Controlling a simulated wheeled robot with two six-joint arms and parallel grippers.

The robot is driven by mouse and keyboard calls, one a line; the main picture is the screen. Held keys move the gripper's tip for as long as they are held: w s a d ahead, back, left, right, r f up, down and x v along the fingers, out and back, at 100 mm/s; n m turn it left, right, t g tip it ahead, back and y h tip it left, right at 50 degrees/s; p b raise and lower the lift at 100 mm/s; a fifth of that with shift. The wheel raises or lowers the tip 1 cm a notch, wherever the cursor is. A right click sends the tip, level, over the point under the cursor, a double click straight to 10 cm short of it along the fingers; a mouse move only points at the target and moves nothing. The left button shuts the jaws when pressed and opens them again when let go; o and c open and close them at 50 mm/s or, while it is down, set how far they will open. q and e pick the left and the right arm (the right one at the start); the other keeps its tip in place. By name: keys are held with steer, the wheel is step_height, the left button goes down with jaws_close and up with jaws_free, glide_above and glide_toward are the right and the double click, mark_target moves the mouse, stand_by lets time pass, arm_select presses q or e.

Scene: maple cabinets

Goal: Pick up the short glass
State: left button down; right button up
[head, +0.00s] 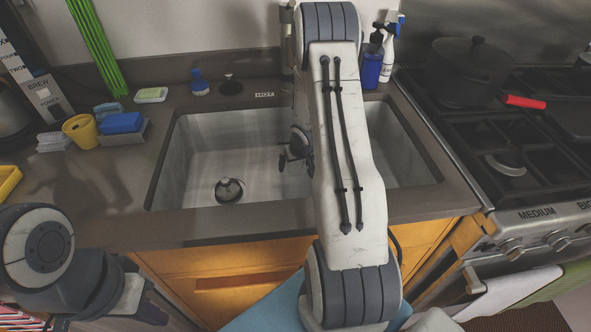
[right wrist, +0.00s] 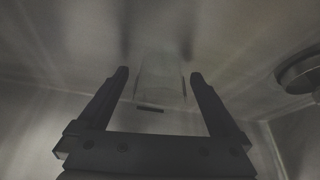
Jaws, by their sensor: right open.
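The short glass (right wrist: 162,78) shows faintly in the right wrist view as a clear, pale shape on the sink floor, between and just beyond the fingertips. I do not make it out in the head view, where my right arm covers part of the sink. My right gripper (right wrist: 160,78) is open, with its two dark fingers on either side of the glass in the picture; contact cannot be told. In the head view my right gripper (head: 292,158) is down in the sink, mostly behind my arm. My left gripper (head: 148,308) is low at the left, its fingers unclear.
The steel sink (head: 190,150) has walls around the right gripper and a drain (head: 229,190). Behind it stand a blue soap bottle (head: 373,62) and a spray bottle (head: 392,50). A yellow cup (head: 81,131) and sponges sit on the left counter. A stove (head: 500,150) is right.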

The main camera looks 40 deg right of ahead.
steer(key=shift+w+d+f, duration=0.1)
steer(key=shift+w+f, duration=0.05)
steer(key=shift+f, duration=0.2)
steer(key=shift+r, duration=0.15)
jaws_close()
